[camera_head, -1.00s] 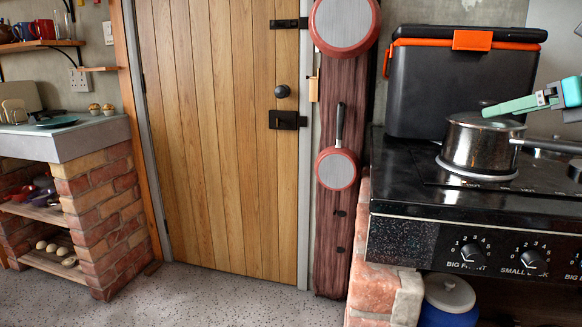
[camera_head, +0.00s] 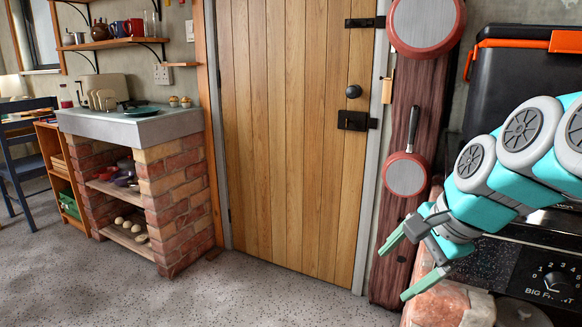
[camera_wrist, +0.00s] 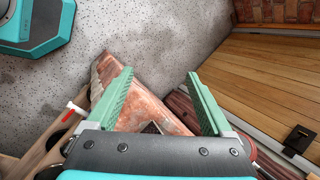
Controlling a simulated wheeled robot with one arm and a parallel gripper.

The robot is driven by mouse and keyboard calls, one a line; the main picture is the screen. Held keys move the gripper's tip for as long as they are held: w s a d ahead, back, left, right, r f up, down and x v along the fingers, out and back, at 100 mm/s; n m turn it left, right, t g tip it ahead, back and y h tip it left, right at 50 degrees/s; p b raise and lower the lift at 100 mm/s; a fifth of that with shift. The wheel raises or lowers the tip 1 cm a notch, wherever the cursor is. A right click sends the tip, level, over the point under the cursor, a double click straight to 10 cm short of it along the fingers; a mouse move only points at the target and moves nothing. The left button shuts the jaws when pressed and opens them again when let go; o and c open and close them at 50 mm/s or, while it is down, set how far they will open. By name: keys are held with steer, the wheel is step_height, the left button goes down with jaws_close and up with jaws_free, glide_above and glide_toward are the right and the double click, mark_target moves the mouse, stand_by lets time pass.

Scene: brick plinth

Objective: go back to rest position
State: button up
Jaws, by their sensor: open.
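My gripper (camera_head: 398,266) is at the right of the head view, with its two green fingers apart and nothing between them. It hangs in front of the dark wooden post and the brick plinth beside the stove. In the wrist view my gripper (camera_wrist: 158,100) is also open and empty, with the corner of the brick plinth (camera_wrist: 150,98) below the fingers. My arm is folded and hides part of the stove and the black box. The pot is not in view now.
The stove (camera_head: 500,262) stands at the right, under a black box (camera_head: 510,75) with an orange latch. Two pans (camera_head: 406,175) hang on the post. The wooden door (camera_head: 290,140) is closed. A brick counter (camera_head: 180,195) stands at left. The speckled floor (camera_head: 270,300) is clear.

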steer(key=s+a+f+n+g+h, duration=0.3)
steer(key=s+f+n+g, duration=0.3)
steer(key=s+f+n, duration=0.8)
steer(key=s+f, duration=0.5)
steer(key=s, duration=0.1)
steer(key=shift+s+a, duration=0.3)
steer(key=shift+a, duration=0.05)
steer(key=shift+c, duration=0.3)
